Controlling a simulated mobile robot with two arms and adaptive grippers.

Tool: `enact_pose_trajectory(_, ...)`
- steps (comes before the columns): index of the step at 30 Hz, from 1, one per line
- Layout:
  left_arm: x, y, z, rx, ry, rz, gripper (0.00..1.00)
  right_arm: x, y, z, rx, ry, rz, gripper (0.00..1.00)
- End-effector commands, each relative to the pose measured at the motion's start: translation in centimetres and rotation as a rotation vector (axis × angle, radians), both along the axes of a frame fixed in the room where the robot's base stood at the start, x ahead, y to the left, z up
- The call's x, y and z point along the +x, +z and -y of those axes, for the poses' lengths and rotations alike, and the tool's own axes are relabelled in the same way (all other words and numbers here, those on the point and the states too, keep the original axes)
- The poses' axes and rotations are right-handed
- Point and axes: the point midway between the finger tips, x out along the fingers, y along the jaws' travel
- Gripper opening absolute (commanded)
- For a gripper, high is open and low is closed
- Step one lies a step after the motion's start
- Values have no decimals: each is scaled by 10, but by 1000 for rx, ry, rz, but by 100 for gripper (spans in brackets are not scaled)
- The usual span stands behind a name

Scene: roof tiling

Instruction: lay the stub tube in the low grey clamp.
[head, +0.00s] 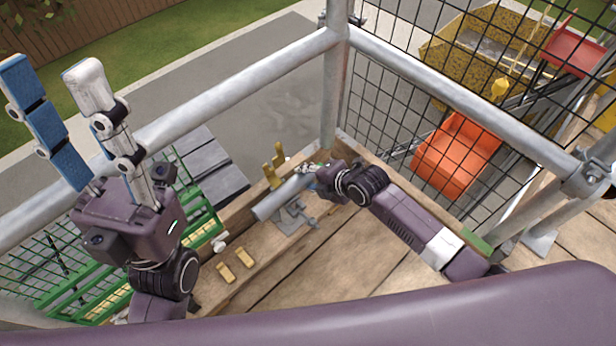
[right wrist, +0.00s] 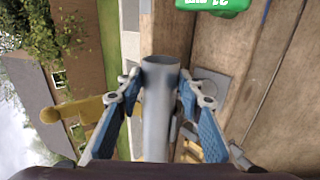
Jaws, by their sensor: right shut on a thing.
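The stub tube (head: 279,198) is a short grey pipe over the wooden boards in the middle of the head view. My right gripper (head: 311,172) is shut on it near its right end. In the right wrist view the tube (right wrist: 157,115) runs between the two blue-padded fingers of the gripper (right wrist: 160,92), its open end upward. The low grey clamp (head: 294,217) is on the boards just below the tube; I cannot tell whether they touch. In the wrist view the tube and fingers partly hide it. My left gripper (head: 50,75) is raised at the left, open and empty.
Yellow uprights (head: 272,168) stand just behind the tube. Two small yellow blocks (head: 234,264) lie on the boards at front left. A green rack (head: 200,222) and dark slates (head: 212,165) are at left. Metal rails (head: 245,87) and mesh enclose the platform; the boards at centre front are clear.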

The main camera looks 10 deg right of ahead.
Motion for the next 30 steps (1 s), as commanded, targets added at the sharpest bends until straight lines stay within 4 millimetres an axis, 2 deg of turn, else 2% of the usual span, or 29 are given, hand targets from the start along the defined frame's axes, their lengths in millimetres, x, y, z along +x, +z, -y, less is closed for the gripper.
enact_pose_trajectory(7,0,-1,0,0,0,-4,40,1,1,0,2,0,3,0)
enact_pose_trajectory(8,0,-1,0,0,0,-4,40,1,1,0,2,0,2,37)
enact_pose_trajectory(12,0,-1,0,0,1,-5,40,1,1,0,1,0,2,53)
enact_pose_trajectory(23,-1,1,-1,-3,3,1,40,-1,0,2,-2,0,-1,54)
enact_pose_trajectory(30,0,0,-1,-1,1,0,40,-16,18,12,-3,2,2,54)
